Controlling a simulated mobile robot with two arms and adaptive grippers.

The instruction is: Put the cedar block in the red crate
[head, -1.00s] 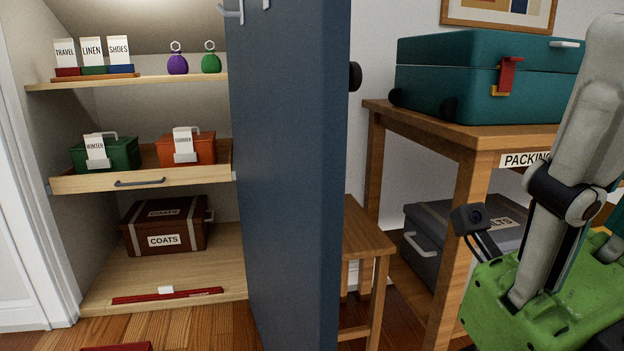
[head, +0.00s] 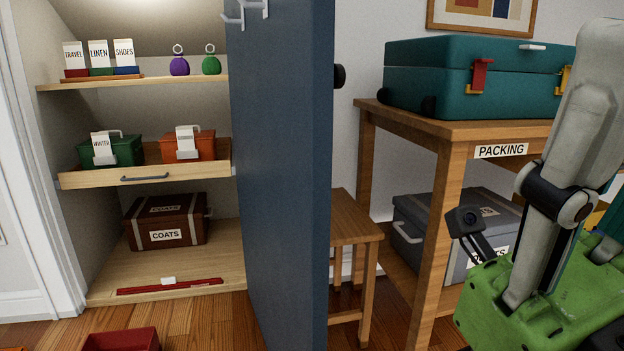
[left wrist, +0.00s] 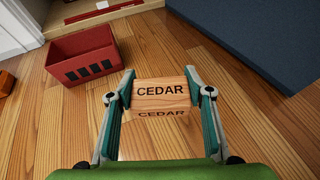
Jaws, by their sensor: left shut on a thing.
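The cedar block (left wrist: 162,94), pale wood with CEDAR printed on it, is held between the two fingers of my left gripper (left wrist: 160,97) in the left wrist view. The block's height above the wooden floor is hard to tell. The red crate (left wrist: 86,55), open-topped with dark slots in its side, stands on the floor ahead and to the left of the block, apart from it. The crate also shows at the bottom edge of the head view (head: 122,340). My left gripper is outside the head view. My right gripper's fingers are not in view.
A blue door (head: 285,180) stands open beside the cupboard. Inside are a drawer (head: 150,177), a brown COATS case (head: 166,220) and a red rail (head: 170,286). A stool (head: 350,225) and the PACKING table (head: 460,130) stand right. Floor around the crate is mostly clear.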

